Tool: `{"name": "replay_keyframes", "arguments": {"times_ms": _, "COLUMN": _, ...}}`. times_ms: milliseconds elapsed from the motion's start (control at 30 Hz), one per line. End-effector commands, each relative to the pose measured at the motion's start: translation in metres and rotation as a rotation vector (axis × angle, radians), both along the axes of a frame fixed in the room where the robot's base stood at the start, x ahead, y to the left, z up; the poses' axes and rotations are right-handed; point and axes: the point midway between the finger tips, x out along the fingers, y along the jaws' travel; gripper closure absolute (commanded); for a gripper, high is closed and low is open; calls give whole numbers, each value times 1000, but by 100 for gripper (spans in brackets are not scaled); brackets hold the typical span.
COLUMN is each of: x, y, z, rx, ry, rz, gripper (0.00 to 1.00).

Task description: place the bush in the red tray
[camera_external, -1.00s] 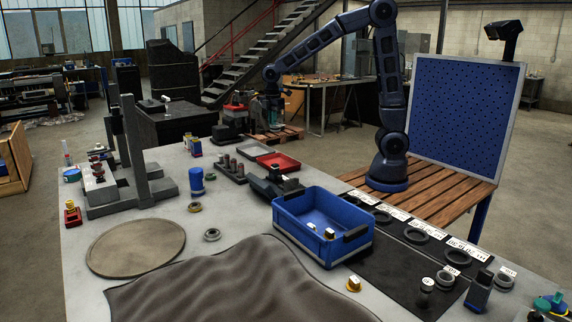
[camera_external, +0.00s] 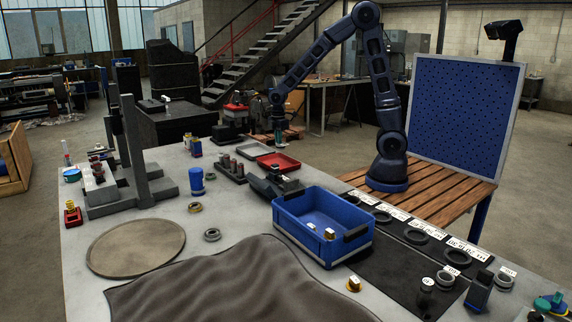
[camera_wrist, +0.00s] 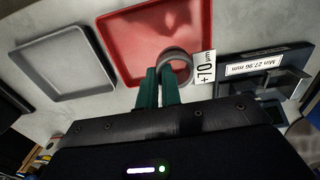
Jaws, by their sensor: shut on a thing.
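The bush (camera_wrist: 178,65) is a small grey metal ring with a white "+70 µm" tag beside it. My gripper (camera_wrist: 160,80) has green fingers, shut on the bush's left side in the wrist view. The red tray (camera_wrist: 128,40) is shallow and lies beyond the fingertips, with the bush overlapping its lower right part in that view. In the external view my gripper (camera_external: 278,142) points down just above the red tray (camera_external: 278,162) at the bench's far edge. The bush is too small to make out there.
An empty grey tray (camera_wrist: 55,65) lies left of the red one. A dark fixture labelled "Min 27.96 mm" (camera_wrist: 262,62) is close on the right.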

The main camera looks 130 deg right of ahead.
Motion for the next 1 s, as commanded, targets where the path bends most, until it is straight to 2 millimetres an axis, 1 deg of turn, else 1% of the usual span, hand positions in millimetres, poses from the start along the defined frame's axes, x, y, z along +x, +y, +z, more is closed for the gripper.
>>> {"name": "replay_keyframes", "arguments": {"times_ms": 33, "x": -1, "y": 1, "z": -12, "rx": 4, "ry": 3, "rz": 1, "gripper": 100}}
{"name": "replay_keyframes", "arguments": {"times_ms": 100, "x": 0, "y": 1, "z": -26, "rx": 3, "ry": 2, "rz": 1, "gripper": 100}}
{"name": "replay_keyframes", "arguments": {"times_ms": 233, "x": 0, "y": 0, "z": -44, "rx": 2, "ry": 1, "rz": -1, "gripper": 100}}
{"name": "replay_keyframes", "arguments": {"times_ms": 300, "x": 0, "y": 0, "z": -50, "rx": 1, "ry": 0, "rz": -1, "gripper": 100}}
{"name": "replay_keyframes", "arguments": {"times_ms": 467, "x": 0, "y": 0, "z": -57, "rx": 1, "ry": 1, "rz": -1, "gripper": 100}}
{"name": "replay_keyframes", "arguments": {"times_ms": 733, "x": 0, "y": 1, "z": -88, "rx": 2, "ry": 2, "rz": 1, "gripper": 100}}
{"name": "replay_keyframes", "arguments": {"times_ms": 800, "x": 0, "y": 0, "z": -91, "rx": 1, "ry": 0, "rz": 1, "gripper": 100}}
{"name": "replay_keyframes", "arguments": {"times_ms": 1000, "x": 0, "y": 0, "z": -91, "rx": 0, "ry": 0, "rz": 0, "gripper": 100}}
